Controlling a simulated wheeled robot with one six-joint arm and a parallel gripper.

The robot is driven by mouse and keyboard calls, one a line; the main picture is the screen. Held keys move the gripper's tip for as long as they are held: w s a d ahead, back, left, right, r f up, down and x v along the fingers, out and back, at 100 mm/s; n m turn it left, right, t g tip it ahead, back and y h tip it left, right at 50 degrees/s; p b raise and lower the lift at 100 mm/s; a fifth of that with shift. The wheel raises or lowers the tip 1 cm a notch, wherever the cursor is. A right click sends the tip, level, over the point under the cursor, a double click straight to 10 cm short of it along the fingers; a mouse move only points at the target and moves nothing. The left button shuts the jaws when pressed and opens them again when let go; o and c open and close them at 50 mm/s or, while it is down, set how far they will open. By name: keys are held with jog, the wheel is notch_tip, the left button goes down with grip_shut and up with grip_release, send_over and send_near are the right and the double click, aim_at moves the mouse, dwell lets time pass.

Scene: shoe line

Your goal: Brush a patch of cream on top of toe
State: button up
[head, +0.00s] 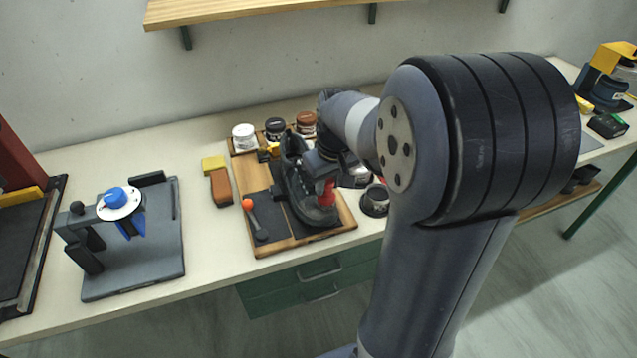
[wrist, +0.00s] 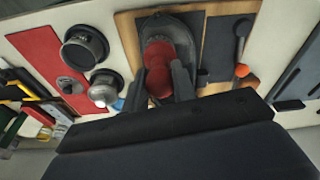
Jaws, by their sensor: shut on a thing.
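A dark shoe (head: 295,181) sits on the wooden board (head: 342,229), its toe pointing to the front right. My gripper (head: 326,170) is above the toe, shut on a red brush (head: 327,194). In the wrist view the red brush (wrist: 160,62) is between the two fingers of my gripper (wrist: 165,92), over the dark toe of the shoe (wrist: 188,22). In the head view the brush head looks close to the toe. I cannot tell whether it touches, and no cream patch can be made out. White, black and brown jars (head: 244,137) stand at the board's back edge.
A tool with an orange ball (head: 254,218) lies left of the shoe. A yellow block (head: 213,163) and brown block (head: 221,187) are beside the board. A dark round container (head: 375,200) stands to the right.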

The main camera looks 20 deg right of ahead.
jog(key=shift+d+f, duration=0.1)
jog(key=shift+d, duration=1.6)
jog(key=shift+a, duration=1.6)
grip_shut()
jog(key=shift+w+a+p, duration=0.15)
jog(key=shift+a+p, duration=0.3)
jog(key=shift+a, duration=1)
jog(key=a, duration=0.3)
jog(key=shift+r, duration=0.2)
